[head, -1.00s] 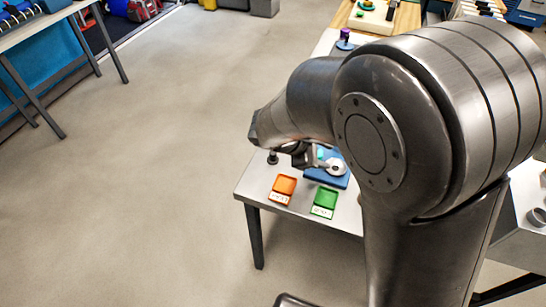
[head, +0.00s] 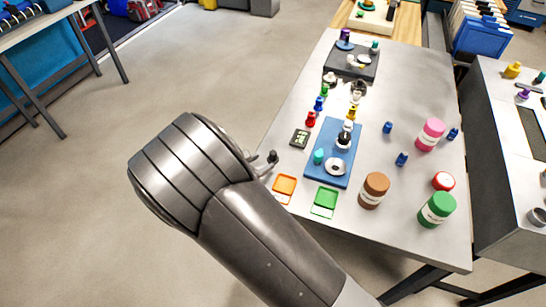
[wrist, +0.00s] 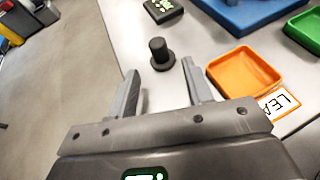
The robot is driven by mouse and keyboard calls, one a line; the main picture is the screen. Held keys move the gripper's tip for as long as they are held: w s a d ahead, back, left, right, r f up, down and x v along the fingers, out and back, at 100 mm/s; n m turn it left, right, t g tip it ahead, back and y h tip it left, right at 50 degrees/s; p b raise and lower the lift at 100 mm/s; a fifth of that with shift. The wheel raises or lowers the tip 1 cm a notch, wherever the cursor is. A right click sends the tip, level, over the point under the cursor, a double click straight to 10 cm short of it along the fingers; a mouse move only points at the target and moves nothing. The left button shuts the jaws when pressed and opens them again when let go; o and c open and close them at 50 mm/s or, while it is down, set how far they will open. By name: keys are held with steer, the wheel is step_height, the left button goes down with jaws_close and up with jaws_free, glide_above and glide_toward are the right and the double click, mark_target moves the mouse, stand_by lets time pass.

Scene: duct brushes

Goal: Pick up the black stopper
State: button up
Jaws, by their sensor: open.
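The black stopper (wrist: 160,50) stands upright on the grey table near its left edge, a round knob on a wider base. In the head view it shows as a small dark shape (head: 273,156) at the table edge, just beyond my arm. My gripper (wrist: 160,68) is open and empty. In the wrist view its fingertips lie on either side of the stopper's base, with the stopper between and slightly beyond them. I cannot tell whether they touch it. In the head view my arm hides most of the gripper.
An orange tray (head: 285,183) with a label lies close to the right finger, and a green tray (head: 325,201) lies beside it. A blue board (head: 343,173) with several parts is behind them. A dark pad (head: 299,138) is farther back. Floor lies left of the table edge.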

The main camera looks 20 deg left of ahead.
mark_target(271, 157)
steer(key=x, duration=0.7)
steer(key=shift+r, duration=0.15)
steer(key=shift+c, duration=0.5)
jaws_close()
